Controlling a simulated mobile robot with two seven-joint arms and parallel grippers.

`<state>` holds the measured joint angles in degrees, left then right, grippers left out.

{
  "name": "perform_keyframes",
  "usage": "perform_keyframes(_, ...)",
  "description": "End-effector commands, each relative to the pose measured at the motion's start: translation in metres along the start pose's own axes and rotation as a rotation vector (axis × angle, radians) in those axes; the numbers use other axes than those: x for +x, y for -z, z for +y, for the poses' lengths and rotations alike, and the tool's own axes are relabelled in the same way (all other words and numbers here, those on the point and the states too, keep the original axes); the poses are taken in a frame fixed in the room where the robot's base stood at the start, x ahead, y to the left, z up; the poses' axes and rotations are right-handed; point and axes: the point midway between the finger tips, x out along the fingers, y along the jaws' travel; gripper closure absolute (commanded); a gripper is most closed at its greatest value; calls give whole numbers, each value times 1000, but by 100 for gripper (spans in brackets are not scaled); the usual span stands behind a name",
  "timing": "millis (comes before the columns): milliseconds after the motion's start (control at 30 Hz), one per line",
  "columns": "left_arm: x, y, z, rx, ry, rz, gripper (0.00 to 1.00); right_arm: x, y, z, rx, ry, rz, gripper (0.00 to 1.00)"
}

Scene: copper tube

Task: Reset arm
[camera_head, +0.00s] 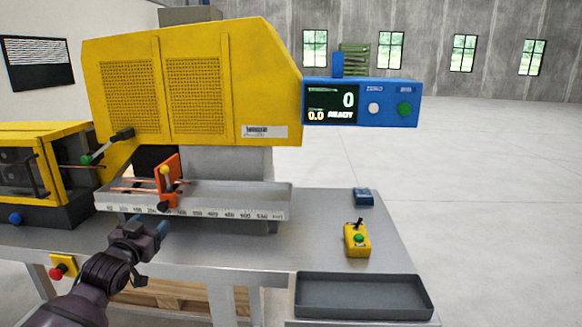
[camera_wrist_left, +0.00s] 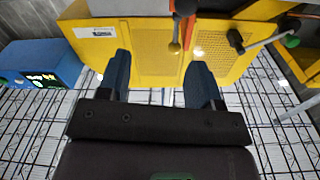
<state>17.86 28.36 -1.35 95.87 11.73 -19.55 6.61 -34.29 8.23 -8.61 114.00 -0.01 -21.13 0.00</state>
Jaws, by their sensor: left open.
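My left gripper (camera_head: 163,217) is in front of the tray with the ruled scale, below the orange stop block (camera_head: 168,182). In the left wrist view my left gripper (camera_wrist_left: 160,80) has its two blue fingers apart with nothing between them. The orange block carries a small yellow-tipped lever and also shows at the top of the left wrist view (camera_wrist_left: 186,8). Copper tube (camera_head: 130,188) lies in the grey tray (camera_head: 250,205) to the left of the block, partly hidden. My right gripper is not in view.
A yellow machine (camera_head: 190,90) stands behind the tray, with a blue display box (camera_head: 385,113) on its right. A yellow control box (camera_head: 357,240), a small blue item (camera_head: 364,196) and an empty dark tray (camera_head: 362,296) are on the right. A red stop button (camera_head: 58,272) is low left.

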Motion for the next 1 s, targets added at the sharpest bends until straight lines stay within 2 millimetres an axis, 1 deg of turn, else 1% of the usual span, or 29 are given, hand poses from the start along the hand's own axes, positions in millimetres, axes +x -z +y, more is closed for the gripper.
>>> perform_keyframes(33,-13,-16,14,14,-10,-21,41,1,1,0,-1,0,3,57)
perform_keyframes(167,-40,-45,38,45,-26,-57,41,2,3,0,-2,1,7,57)
perform_keyframes(267,-66,-70,56,58,-37,-93,41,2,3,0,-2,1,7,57)
perform_keyframes(367,-99,-99,76,61,-48,-141,41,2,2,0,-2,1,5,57)
perform_keyframes(400,-114,-112,84,59,-51,-164,41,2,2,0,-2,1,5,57)
perform_keyframes(467,-138,-130,96,54,-54,-199,41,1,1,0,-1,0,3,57)
perform_keyframes(500,-154,-141,102,48,-55,-223,41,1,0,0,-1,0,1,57)
perform_keyframes(567,-178,-157,113,38,-56,-260,41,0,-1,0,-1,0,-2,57)
perform_keyframes(600,-195,-167,119,29,-56,-286,41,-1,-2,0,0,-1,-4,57)
perform_keyframes(667,-220,-181,128,12,-53,-325,41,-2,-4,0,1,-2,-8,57)
perform_keyframes(700,-237,-191,133,-2,-50,-353,41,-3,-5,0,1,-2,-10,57)
perform_keyframes(767,-262,-204,141,-22,-45,-394,41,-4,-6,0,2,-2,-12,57)
perform_keyframes(800,-278,-212,146,-37,-41,-422,41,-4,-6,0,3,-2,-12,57)
perform_keyframes(900,-315,-231,155,-73,-30,-489,41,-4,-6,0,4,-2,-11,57)
perform_keyframes(1000,-344,-247,160,-96,-19,-546,41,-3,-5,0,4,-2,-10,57)
